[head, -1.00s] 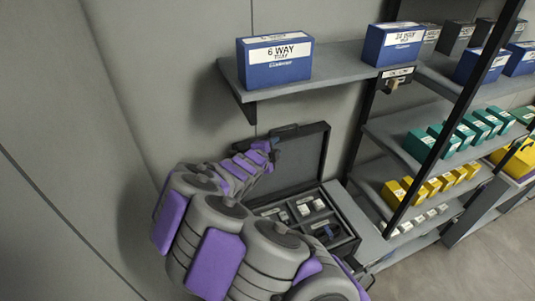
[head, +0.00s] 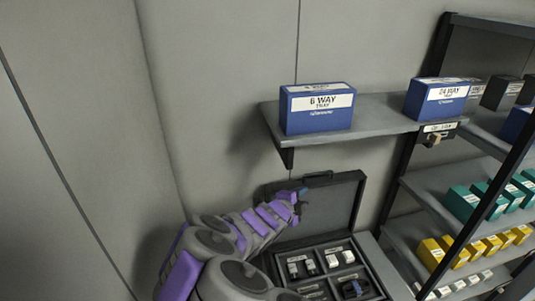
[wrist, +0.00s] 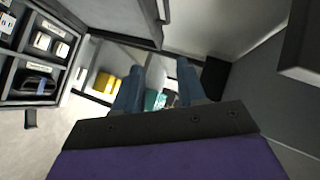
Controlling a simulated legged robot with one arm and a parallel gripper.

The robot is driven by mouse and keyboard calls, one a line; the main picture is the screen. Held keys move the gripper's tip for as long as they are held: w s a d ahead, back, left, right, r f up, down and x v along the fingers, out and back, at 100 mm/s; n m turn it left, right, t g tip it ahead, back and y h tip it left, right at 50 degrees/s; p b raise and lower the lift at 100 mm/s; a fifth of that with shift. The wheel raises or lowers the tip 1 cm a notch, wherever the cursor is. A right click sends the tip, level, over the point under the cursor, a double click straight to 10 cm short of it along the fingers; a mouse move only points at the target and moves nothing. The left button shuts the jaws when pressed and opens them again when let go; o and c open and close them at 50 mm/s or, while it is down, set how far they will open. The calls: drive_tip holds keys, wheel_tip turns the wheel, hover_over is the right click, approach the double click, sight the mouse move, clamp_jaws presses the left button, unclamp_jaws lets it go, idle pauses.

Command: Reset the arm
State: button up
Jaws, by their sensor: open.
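My arm is grey and purple and reaches up from the bottom of the head view. My gripper (head: 301,191) is at its tip, in front of the raised lid of the open black case (head: 368,254). In the wrist view my gripper (wrist: 158,88) shows two blue-grey fingers standing apart with nothing between them. The case, with small items in its compartments, also shows at the left of the wrist view (wrist: 68,62). Part of the case is hidden behind my arm in the head view.
A grey wall shelf (head: 374,118) above the case holds a blue 6 WAY box (head: 318,113) and a blue 24 WAY box (head: 436,101). A rack at the right holds teal boxes (head: 462,203) and yellow boxes (head: 432,253). The wall at left is bare.

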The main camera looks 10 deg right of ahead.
drive_tip(key=s+d+m+g+h+b, duration=0.1)
drive_tip(key=s+d+m+g+b, duration=0.3)
drive_tip(key=s+m, duration=0.55)
drive_tip(key=s+d+m+g+h+b, duration=0.15)
drive_tip(key=s+d+m+b, duration=0.4)
drive_tip(key=m, duration=0.65)
drive_tip(key=s+f+m+g+y+b, duration=0.25)
drive_tip(key=s+f+m+b, duration=0.2)
drive_tip(key=s+m, duration=0.45)
drive_tip(key=s+a+f+m+g+y+b, duration=0.1)
drive_tip(key=s+a+f+m+y+b, duration=0.4)
drive_tip(key=s+a+f+m, duration=0.3)
drive_tip(key=s+a+f+m+g+y+b, duration=0.2)
drive_tip(key=s+a+f+m+y+b, duration=0.3)
drive_tip(key=a, duration=0.8)
drive_tip(key=s+f+m+b, duration=0.1)
drive_tip(key=s+f+m, duration=0.2)
drive_tip(key=s+m, duration=0.1)
drive_tip(key=shift+s+m+y, duration=0.3)
drive_tip(key=shift+s+m, duration=0.05)
drive_tip(key=shift+s, duration=0.3)
drive_tip(key=shift+d, duration=0.2)
